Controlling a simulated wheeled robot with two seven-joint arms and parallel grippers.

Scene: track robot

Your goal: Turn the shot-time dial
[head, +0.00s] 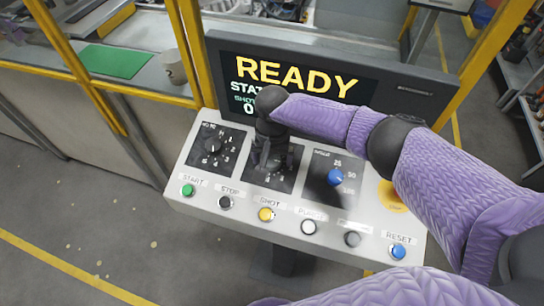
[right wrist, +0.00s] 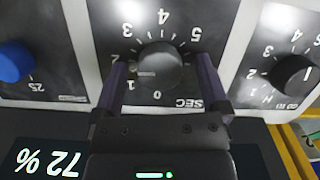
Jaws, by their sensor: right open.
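The shot-time dial (right wrist: 160,68) is a round dark knob marked SEC, with numbers 0 to 5 around it. In the right wrist view its pale mark points left, between 1 and 2. In the head view my gripper hides it on the middle black plate (head: 285,183). My right gripper (head: 268,165) points down over that plate. In the right wrist view its two fingers (right wrist: 162,66) stand open on either side of the dial. There seems to be a gap at each side; contact is not clear. My left gripper is not in view.
A black dial (head: 212,146) sits to the left and a blue dial (head: 335,177) to the right. Several buttons, from green START (head: 188,190) to blue RESET (head: 398,252), line the front edge. The screen (head: 290,85) behind reads READY. Yellow posts (head: 190,45) flank the panel.

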